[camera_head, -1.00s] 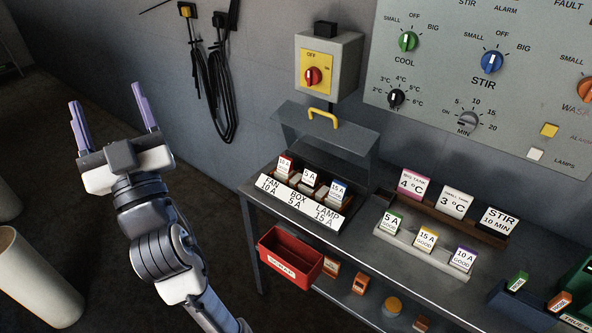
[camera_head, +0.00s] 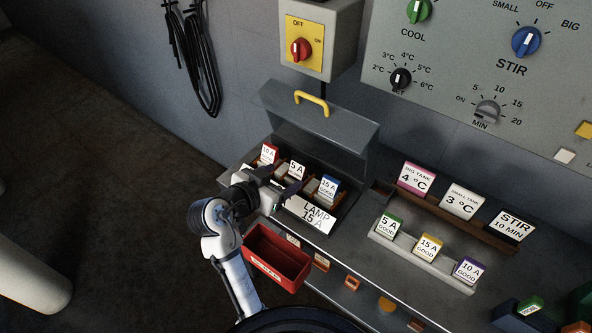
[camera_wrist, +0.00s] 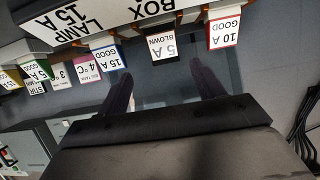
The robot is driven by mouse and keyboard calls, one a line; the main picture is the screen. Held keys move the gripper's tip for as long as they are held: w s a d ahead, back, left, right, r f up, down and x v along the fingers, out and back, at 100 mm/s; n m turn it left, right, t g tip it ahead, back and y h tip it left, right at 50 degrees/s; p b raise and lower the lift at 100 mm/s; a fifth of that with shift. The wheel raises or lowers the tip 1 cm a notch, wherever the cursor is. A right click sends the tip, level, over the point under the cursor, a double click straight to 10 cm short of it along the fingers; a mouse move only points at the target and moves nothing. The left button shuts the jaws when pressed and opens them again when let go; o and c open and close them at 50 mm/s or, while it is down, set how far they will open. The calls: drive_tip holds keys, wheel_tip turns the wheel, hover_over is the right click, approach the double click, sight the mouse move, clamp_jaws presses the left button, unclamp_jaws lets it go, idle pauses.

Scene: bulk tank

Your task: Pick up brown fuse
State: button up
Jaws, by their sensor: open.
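The likely brown fuse is the middle one in the open fuse box, with a white "5 A" label (camera_head: 297,170) and a dark, brownish edge. The wrist view shows its label reading "5 A BLOWN" (camera_wrist: 162,46). My gripper (camera_head: 279,180) is open and empty at the front of the box, fingers pointing towards the fuses. In the wrist view my fingertips (camera_wrist: 164,80) lie either side of the line to this fuse and appear short of it. A red-edged 10 A fuse (camera_head: 268,154) and a blue-edged 15 A fuse (camera_head: 329,188) flank it.
The box's raised lid (camera_head: 320,118) with a yellow handle stands behind the fuses. A red bin (camera_head: 277,258) hangs below my gripper. A rack of spare fuses (camera_head: 425,258) and a rack of label cards (camera_head: 455,222) are to the right.

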sight(298, 166)
drive_tip(key=x, duration=0.5)
drive_tip(key=shift+w+p, duration=0.1)
drive_tip(key=shift+p, duration=0.2)
drive_tip(key=shift+p+x, duration=1)
drive_tip(key=shift+x, duration=1.75)
drive_tip(key=shift+w+a+r, duration=0.15)
drive_tip(key=shift+w, duration=0.05)
drive_tip(key=shift+c, duration=0.5)
drive_tip(key=c, duration=1)
